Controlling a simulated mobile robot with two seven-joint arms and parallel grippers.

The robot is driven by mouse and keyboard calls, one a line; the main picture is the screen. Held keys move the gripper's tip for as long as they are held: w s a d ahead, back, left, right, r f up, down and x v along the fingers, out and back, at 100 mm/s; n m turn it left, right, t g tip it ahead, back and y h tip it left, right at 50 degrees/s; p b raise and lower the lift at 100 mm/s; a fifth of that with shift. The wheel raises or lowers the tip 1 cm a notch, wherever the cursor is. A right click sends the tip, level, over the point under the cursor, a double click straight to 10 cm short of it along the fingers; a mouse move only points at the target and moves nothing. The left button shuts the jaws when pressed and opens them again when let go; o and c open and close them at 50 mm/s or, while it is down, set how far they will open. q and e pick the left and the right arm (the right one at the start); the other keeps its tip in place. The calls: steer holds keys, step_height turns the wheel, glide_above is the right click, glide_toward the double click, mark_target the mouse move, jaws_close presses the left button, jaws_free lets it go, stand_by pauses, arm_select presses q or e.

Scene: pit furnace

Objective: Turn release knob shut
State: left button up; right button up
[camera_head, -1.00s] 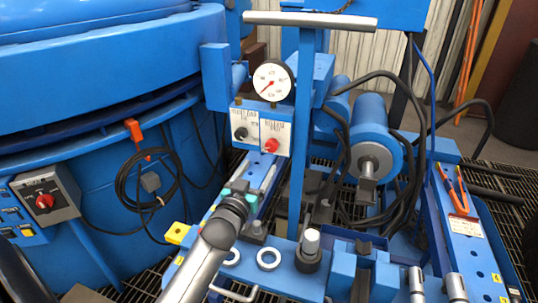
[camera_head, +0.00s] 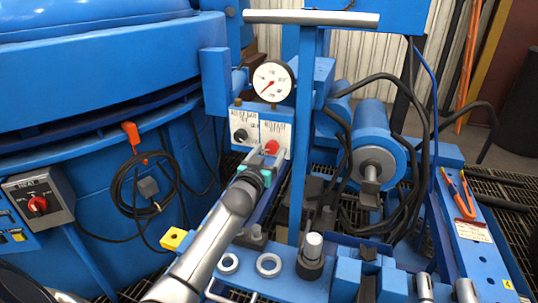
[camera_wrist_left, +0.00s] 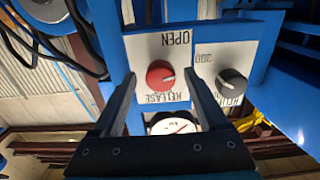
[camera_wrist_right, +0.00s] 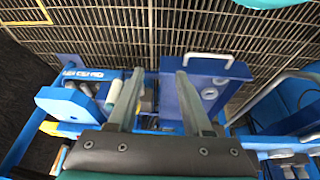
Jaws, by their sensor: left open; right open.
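The red release knob (camera_head: 271,147) sits on a white label plate on the blue panel below the gauge. In the left wrist view the red knob (camera_wrist_left: 160,74) shows between my open fingers, with "OPEN" and "RELEASE" printed upside down around it. My left gripper (camera_head: 264,158) is open just below and in front of the knob; whether the fingers touch it I cannot tell. The left wrist view shows the same gripper (camera_wrist_left: 160,85) empty. My right gripper (camera_wrist_right: 153,85) is open and empty above blue fixtures; it is not in the head view.
A black knob (camera_head: 241,135) sits on the plate left of the red one. A round white gauge (camera_head: 272,81) is above the panel. A blue post (camera_head: 302,140) stands close to the right. Dark hoses (camera_head: 405,150) hang further right.

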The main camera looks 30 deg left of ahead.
arm_select(q)
jaws_close()
stand_by(0.6)
